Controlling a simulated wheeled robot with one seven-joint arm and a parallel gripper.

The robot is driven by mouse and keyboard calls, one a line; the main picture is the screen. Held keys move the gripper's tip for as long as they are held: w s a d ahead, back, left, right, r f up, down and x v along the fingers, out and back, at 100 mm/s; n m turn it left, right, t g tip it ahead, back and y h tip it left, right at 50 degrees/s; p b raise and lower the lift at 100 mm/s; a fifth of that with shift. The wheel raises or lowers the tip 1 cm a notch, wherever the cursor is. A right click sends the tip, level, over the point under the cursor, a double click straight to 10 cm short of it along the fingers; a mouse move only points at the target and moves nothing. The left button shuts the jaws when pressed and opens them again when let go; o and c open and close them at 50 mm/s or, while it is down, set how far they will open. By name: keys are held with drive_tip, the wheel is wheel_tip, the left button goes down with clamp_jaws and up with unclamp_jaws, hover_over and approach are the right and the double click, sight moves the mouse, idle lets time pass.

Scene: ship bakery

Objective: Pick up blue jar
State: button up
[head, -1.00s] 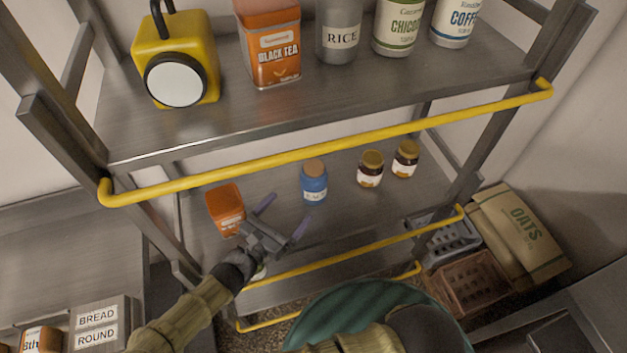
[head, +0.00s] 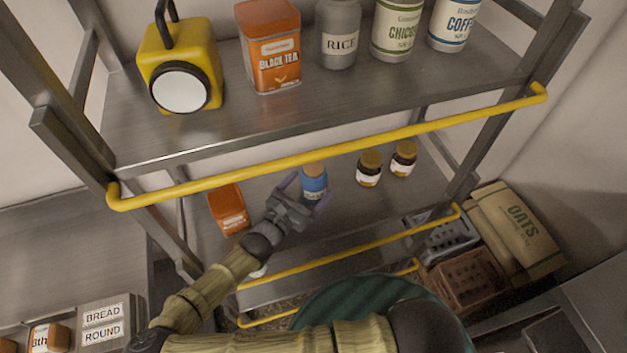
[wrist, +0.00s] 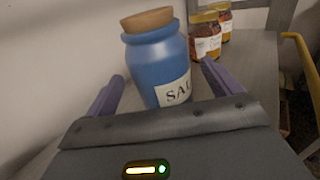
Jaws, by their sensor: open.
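The blue jar (head: 314,184) has a cork lid and a white label. It stands upright on the lower metal shelf (head: 262,232). My gripper (head: 307,190) is open in front of it, with its fingers on either side of the jar's lower part. In the wrist view the blue jar (wrist: 158,62) stands between the two purple fingers of my gripper (wrist: 160,90), with "SA" readable on its label. Its base is hidden behind the gripper body. I cannot tell whether a finger touches it.
An orange tin (head: 228,208) stands left of the jar. Two small dark jars (head: 369,170) (head: 404,158) stand to the right. A yellow rail (head: 330,155) and the upper shelf (head: 300,110) lie above my arm. A lower yellow rail (head: 350,246) runs along the front.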

sight(314, 166)
drive_tip(key=shift+p+x, duration=0.3)
drive_tip(key=shift+x, duration=1.3)
drive_tip(key=c, duration=1.5)
drive_tip(key=shift+r, duration=0.1)
drive_tip(key=shift+c, duration=0.2)
wheel_tip(314, 166, up, 10)
drive_tip(key=shift+f, duration=0.1)
